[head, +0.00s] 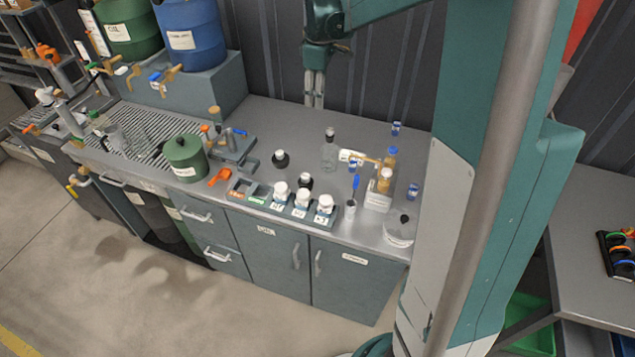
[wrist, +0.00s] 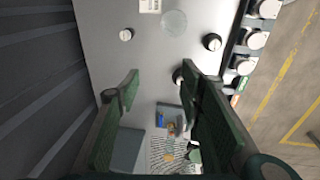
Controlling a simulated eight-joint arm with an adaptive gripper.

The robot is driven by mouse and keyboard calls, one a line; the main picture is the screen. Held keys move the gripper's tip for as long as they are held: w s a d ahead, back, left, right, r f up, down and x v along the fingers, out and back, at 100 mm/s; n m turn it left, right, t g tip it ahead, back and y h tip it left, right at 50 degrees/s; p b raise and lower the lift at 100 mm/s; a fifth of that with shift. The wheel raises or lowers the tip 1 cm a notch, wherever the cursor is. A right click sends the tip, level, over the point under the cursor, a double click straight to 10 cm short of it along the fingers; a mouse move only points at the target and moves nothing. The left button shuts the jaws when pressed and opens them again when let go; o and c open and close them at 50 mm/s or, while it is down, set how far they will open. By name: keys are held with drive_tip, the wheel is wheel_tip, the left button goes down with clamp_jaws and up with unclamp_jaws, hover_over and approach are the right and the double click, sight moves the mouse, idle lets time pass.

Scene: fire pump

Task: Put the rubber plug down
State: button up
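My gripper (head: 314,102) hangs over the back edge of the bench, pointing down. In the wrist view its green fingers (wrist: 160,80) are spread apart with nothing between them. A small dark piece with a light top, probably the rubber plug (wrist: 125,35), stands on the bench beyond the fingertips, clear of them. In the head view it shows just above a clear glass flask (head: 330,158); from there I cannot tell if it touches the neck. In the wrist view the round clear flask (wrist: 173,22) is apart from it.
Two black jars (head: 281,159) (head: 306,181) stand left of the flask. White-capped bottles (head: 302,200) sit in a tray at the front edge. A white holder with small bottles (head: 378,197) is at right. A green pot (head: 185,160) is at left. The back bench strip is mostly free.

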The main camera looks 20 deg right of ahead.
drive_tip(key=s+a+r+m+t, duration=0.15)
drive_tip(key=s+a+r, duration=0.3)
drive_tip(key=s, duration=0.45)
drive_tip(key=s+a+r+m+t, duration=0.1)
drive_tip(key=s+a+r+m, duration=0.2)
drive_tip(key=s+a, duration=0.5)
drive_tip(key=s+a+f+m+t, duration=0.1)
drive_tip(key=s+a+f+m, duration=0.1)
drive_tip(key=s, duration=0.8)
drive_tip(key=s+a+f+m+t, duration=0.1)
drive_tip(key=s+a+f+m, duration=0.1)
drive_tip(key=s, duration=0.8)
drive_tip(key=shift+a+f+m+t, duration=0.3)
drive_tip(key=shift+a+m+t, duration=0.05)
drive_tip(key=shift+a+m, duration=0.15)
drive_tip(key=shift+f, duration=0.1)
wheel_tip(320, 180, down, 22)
drive_tip(key=b, duration=2.1)
drive_tip(key=shift+b, duration=0.4)
drive_tip(key=shift+o, duration=0.3)
drive_tip(key=o, duration=0.4)
